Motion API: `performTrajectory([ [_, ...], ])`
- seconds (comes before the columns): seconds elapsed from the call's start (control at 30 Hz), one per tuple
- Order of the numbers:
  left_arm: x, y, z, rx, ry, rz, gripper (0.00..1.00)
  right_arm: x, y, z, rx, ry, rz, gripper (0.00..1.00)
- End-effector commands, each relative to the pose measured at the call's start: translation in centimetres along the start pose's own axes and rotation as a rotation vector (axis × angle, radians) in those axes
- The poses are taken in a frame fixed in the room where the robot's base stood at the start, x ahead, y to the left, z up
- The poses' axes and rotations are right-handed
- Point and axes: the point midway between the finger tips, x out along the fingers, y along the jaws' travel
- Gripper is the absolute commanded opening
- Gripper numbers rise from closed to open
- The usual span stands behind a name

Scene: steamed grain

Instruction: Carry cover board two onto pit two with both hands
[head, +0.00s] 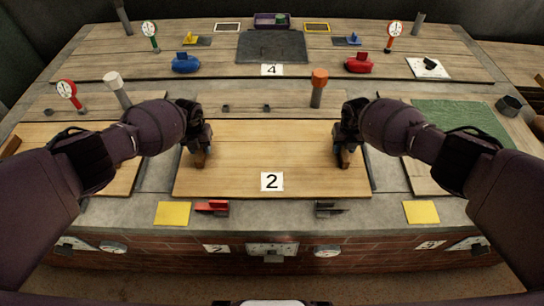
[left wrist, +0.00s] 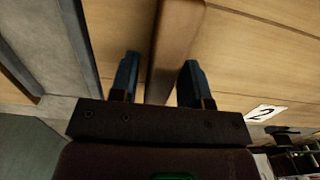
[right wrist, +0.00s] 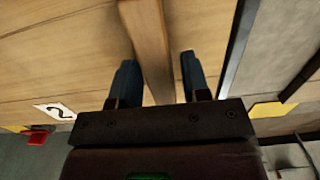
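Cover board two (head: 270,155) is a pale wooden board with a white "2" label (head: 271,181). It lies flat at the front middle of the stone-topped counter; pit two is not visible beneath it. A wooden bar stands near each end of the board. My left gripper (head: 198,150) is over the left bar (left wrist: 176,45), its fingers apart on either side of it. My right gripper (head: 346,152) is over the right bar (right wrist: 148,45), fingers apart on either side, with gaps showing. Both grippers are low, close to the board.
Boards lie left (head: 115,160) and right (head: 422,175) of board two. An orange-topped post (head: 319,88) and a white-topped post (head: 117,88) stand behind. A red block (head: 212,207), a dark block (head: 328,209) and yellow squares (head: 172,213) sit along the front edge.

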Motion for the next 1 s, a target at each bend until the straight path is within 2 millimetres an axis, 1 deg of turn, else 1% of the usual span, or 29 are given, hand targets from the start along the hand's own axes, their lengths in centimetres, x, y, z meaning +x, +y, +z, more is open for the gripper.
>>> performTrajectory([
  [0.03,0.0,-0.1,0.0,0.001,0.0,-0.001,0.5,0.0,0.0,0.0,0.0,0.0,0.001,0.5],
  [0.07,0.0,-0.1,0.0,0.001,0.0,-0.001,0.53,0.0,0.1,0.0,0.0,0.0,0.001,0.53],
  [0.5,0.0,-0.2,0.0,0.002,0.0,-0.003,0.53,0.1,0.1,0.0,-0.001,0.001,0.002,0.53],
  [0.63,-0.3,-0.2,0.0,0.003,0.0,-0.003,0.53,0.1,0.1,0.0,-0.001,0.001,0.002,0.53],
  [0.87,-2.1,-0.1,0.1,0.003,-0.002,-0.003,0.53,0.1,0.2,0.0,-0.001,0.001,0.002,0.53],
  [1.0,-4.0,-0.1,0.1,0.004,-0.002,-0.003,0.53,0.1,0.1,0.0,-0.001,0.001,0.002,0.53],
])
